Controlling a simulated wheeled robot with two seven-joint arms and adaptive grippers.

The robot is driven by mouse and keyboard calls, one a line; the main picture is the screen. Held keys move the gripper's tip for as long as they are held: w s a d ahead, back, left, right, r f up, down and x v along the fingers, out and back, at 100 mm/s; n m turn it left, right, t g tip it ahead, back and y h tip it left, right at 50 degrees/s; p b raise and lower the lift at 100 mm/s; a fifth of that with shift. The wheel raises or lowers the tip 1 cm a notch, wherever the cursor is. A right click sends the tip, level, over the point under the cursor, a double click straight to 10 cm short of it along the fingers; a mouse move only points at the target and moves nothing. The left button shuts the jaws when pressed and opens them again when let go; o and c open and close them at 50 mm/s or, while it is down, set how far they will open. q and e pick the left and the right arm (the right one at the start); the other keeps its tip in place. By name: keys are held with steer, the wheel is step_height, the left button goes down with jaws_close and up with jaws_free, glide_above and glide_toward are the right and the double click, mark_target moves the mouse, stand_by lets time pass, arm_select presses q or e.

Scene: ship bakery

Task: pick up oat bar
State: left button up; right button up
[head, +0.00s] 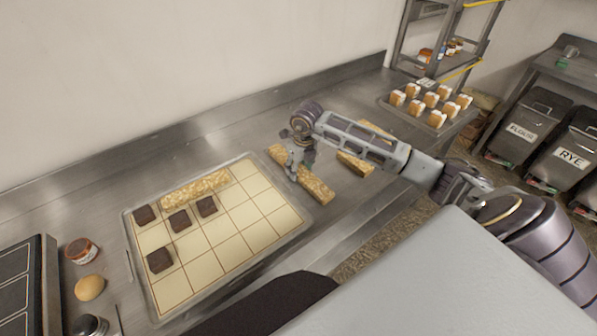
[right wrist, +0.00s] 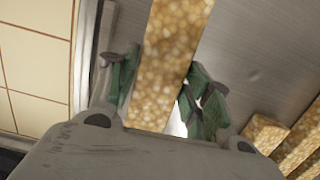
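A long golden oat bar (head: 315,187) lies on the steel counter right of the gridded tray. My right gripper (head: 298,165) is above its middle, pointing down. In the right wrist view the oat bar (right wrist: 170,50) runs between the two green fingers (right wrist: 157,88), one on each side. The fingers look open, with a narrow bright gap by the right one; I cannot tell whether the left one touches. Two more oat bars (head: 355,163) lie further right, partly behind my right arm. Another oat bar (head: 195,189) lies on the tray. My left gripper is not in view.
The cream gridded tray (head: 277,238) also bears several dark brown squares (head: 179,221). A jar (head: 81,250) and an egg-like item (head: 89,288) stand left of it. A tray of small cakes (head: 437,118) is at the back right. Bare counter lies behind the gridded tray.

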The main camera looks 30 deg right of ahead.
steer(key=c, duration=0.7)
steer(key=shift+r, duration=0.2)
step_height(320, 180, up, 10)
steer(key=shift+f+b, duration=0.15)
steer(key=shift+b, duration=0.3)
